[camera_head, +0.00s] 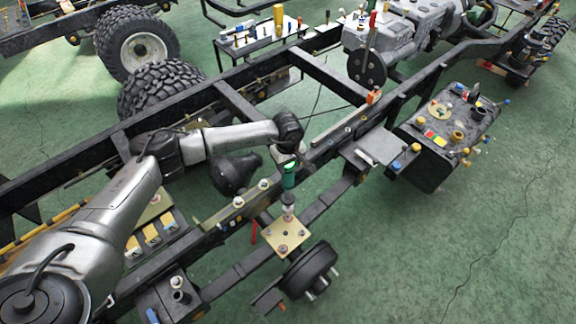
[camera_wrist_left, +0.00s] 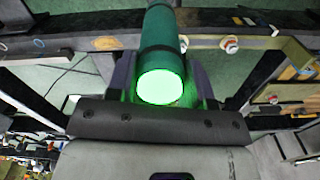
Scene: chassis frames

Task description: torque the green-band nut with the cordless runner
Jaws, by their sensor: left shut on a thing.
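My left gripper (camera_head: 288,161) is shut on the green cordless runner (camera_head: 289,178). The runner stands nearly upright below the gripper, its grey lower end (camera_head: 288,212) over a tan square plate (camera_head: 276,243) on the chassis. I cannot tell whether its tip touches a nut. In the left wrist view the runner (camera_wrist_left: 161,40) is a green cylinder between the dark fingers (camera_wrist_left: 162,78), with its near end glowing bright green. No green band on a nut can be made out; the spot under the runner is hidden. My right gripper is not in view.
Long black frame rails (camera_head: 236,100) run diagonally across the view. A black hub (camera_head: 309,270) with studs hangs beside the plate. A dark tank-like panel (camera_head: 440,140) with coloured caps stands at right. Green floor (camera_head: 470,240) is clear at lower right.

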